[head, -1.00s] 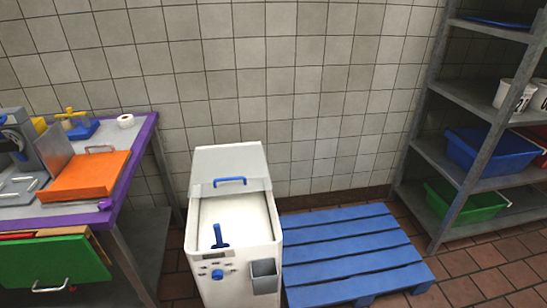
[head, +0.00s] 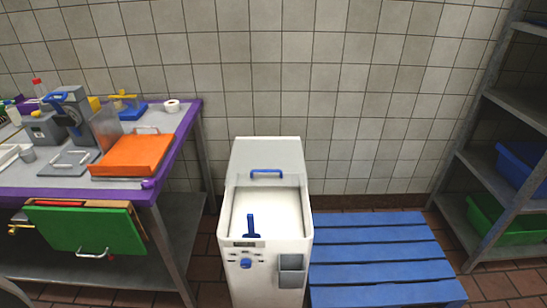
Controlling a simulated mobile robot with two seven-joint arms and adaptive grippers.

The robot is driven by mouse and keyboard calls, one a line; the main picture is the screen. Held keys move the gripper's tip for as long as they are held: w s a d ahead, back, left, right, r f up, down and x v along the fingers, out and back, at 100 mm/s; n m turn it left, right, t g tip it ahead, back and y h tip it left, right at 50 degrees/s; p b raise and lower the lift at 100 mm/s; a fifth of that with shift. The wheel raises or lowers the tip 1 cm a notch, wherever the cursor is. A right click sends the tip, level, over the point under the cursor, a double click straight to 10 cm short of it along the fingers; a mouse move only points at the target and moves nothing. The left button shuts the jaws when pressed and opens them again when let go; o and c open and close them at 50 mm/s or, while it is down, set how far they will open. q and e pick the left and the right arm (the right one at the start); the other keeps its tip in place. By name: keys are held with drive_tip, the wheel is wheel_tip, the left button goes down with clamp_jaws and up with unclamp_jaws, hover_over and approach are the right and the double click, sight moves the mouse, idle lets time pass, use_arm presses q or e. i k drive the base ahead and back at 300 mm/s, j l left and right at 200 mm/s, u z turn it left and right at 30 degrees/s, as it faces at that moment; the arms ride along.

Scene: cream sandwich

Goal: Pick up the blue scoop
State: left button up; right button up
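A blue upright handle (head: 251,228), which looks like the blue scoop, stands at the front of the open top of a white machine (head: 268,270) in the head view. Its lower end is hidden or too small to make out. The machine's raised lid (head: 266,152) has a separate blue bar handle (head: 266,173). Neither of my grippers shows in the head view.
A purple-edged table (head: 178,150) stands left with an orange tray (head: 132,155), tools and a hanging green board (head: 88,230). A blue pallet (head: 375,250) lies right of the machine. Grey shelves (head: 495,165) hold blue (head: 520,168) and green (head: 495,218) bins.

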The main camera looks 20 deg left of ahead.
sight(251, 217)
drive_tip(key=i+j, duration=0.15)
drive_tip(key=j, duration=0.25)
drive_tip(key=i+j, duration=0.2)
drive_tip(key=j, duration=0.2)
drive_tip(key=i+j, duration=0.15)
drive_tip(key=j, duration=0.25)
